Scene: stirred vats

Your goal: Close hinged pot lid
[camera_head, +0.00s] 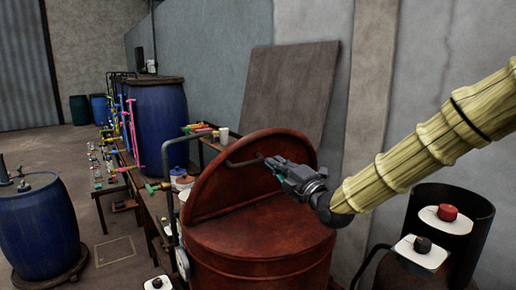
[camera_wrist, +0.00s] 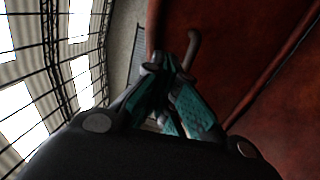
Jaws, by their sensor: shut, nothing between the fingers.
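The pot (camera_head: 262,268) is a large rust-red drum. Its rust-red round lid (camera_head: 215,195) stands raised and tilted up along the pot's left and back side. In the wrist view the teal-padded fingers (camera_wrist: 168,68) are together, the lid (camera_wrist: 240,60) fills the right side, and a curved handle end (camera_wrist: 193,42) shows just beyond the fingertips.
A dark board (camera_head: 290,85) leans on the wall behind the pot. A bench with colored valves and pipes (camera_head: 130,165) and blue barrels (camera_head: 160,115) are at the left. Some floor is clear there.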

